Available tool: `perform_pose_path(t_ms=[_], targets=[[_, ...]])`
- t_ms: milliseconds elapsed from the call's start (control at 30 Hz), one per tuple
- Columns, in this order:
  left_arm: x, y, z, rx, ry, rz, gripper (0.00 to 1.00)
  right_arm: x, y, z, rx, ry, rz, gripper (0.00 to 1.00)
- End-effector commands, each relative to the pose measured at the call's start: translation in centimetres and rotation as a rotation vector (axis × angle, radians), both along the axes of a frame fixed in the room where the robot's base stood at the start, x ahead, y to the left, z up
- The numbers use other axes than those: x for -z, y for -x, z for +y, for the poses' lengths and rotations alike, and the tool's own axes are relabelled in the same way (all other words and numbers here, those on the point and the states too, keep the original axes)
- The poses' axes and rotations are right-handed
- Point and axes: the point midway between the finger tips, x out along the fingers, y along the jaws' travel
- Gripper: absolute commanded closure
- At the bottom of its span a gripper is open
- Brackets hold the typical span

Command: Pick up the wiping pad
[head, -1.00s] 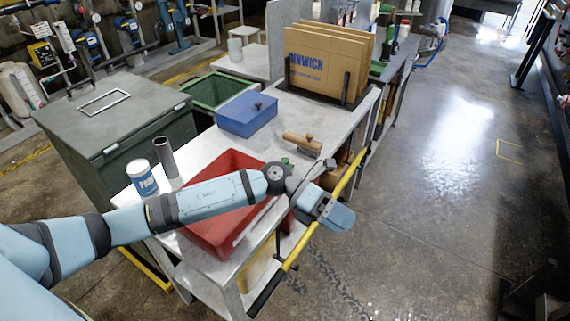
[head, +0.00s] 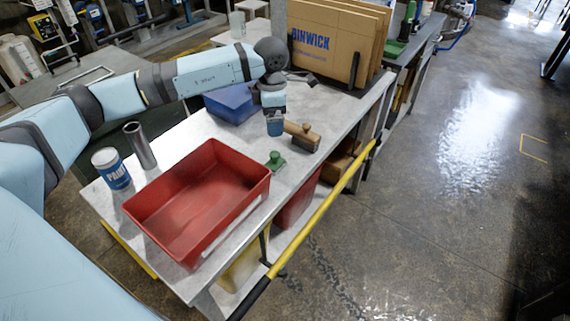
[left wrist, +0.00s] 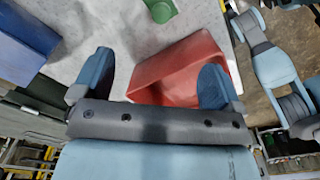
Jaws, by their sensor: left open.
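A small green pad with a knob on top (head: 275,161) lies on the grey bench just right of the red tray; it looks like the wiping pad. It also shows at the top edge of the left wrist view (left wrist: 162,10). A wooden block brush with a knob and dark underside (head: 304,138) lies just behind it. My left gripper (head: 275,124) hangs pointing down, above and beside the brush's left end, behind the green pad. In the left wrist view its two blue fingers (left wrist: 155,80) are wide apart with nothing between them. My right gripper is not seen.
A red tray (head: 160,208) fills the bench front. A paint can (head: 111,169) and a metal cylinder (head: 140,147) stand left of it. A blue box (head: 231,104) and cardboard sheets (head: 325,45) are behind. A yellow rail (head: 325,207) runs along the right edge.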

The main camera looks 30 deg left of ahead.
Motion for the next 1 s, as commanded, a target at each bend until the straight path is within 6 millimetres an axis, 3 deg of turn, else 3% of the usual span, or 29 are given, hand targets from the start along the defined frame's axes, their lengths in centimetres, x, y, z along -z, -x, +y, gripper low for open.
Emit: perform_pose_path(t_ms=[33, 100, 267, 500, 833, 1000], targets=[[1.1, 0.0, 0.0, 0.000, -0.001, -0.001, 0.09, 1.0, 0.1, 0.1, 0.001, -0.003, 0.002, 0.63], [1.5, 0.0, 0.0, 0.000, 0.000, 0.000, 0.09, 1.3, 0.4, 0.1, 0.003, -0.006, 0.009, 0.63], [3.6, 0.1, -0.1, 0.000, 0.001, 0.004, 0.09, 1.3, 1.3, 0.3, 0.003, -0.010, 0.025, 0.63], [8.2, 0.1, -0.1, 0.001, 0.001, 0.003, 0.09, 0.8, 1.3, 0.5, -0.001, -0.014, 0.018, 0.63], [10.5, 0.2, -0.1, 0.001, 0.003, 0.002, 0.09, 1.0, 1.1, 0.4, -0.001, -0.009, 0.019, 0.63], [12.8, 0.5, -0.2, 0.001, 0.003, 0.003, 0.09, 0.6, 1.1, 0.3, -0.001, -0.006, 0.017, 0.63]])
